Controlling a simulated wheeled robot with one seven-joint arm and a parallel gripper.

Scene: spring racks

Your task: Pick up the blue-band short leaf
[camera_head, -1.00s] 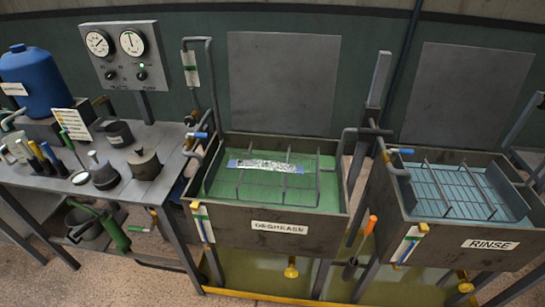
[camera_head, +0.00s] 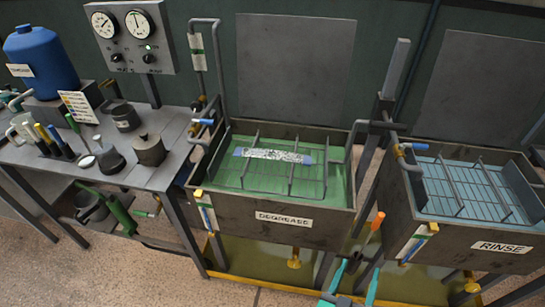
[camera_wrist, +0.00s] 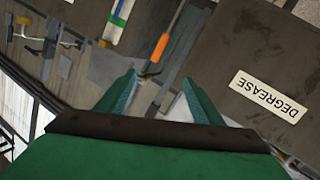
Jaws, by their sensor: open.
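The blue-band short leaf (camera_head: 275,156) is a flat, speckled grey-white strip with blue ends. It lies across the wire rack in the green DEGREASE tank (camera_head: 270,215) in the head view. My gripper (camera_head: 352,285) shows at the bottom edge of the head view, in front of and below the tank, apart from the leaf. In the wrist view my gripper (camera_wrist: 158,85) has two green fingers spread apart with nothing between them. The leaf is not in the wrist view.
The RINSE tank (camera_head: 480,247) with blue liquid and a wire rack stands at the right. A bench (camera_head: 160,178) with pots, tools and a blue drum (camera_head: 40,60) is at the left. A grey post and pipes (camera_head: 388,110) rise between the tanks.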

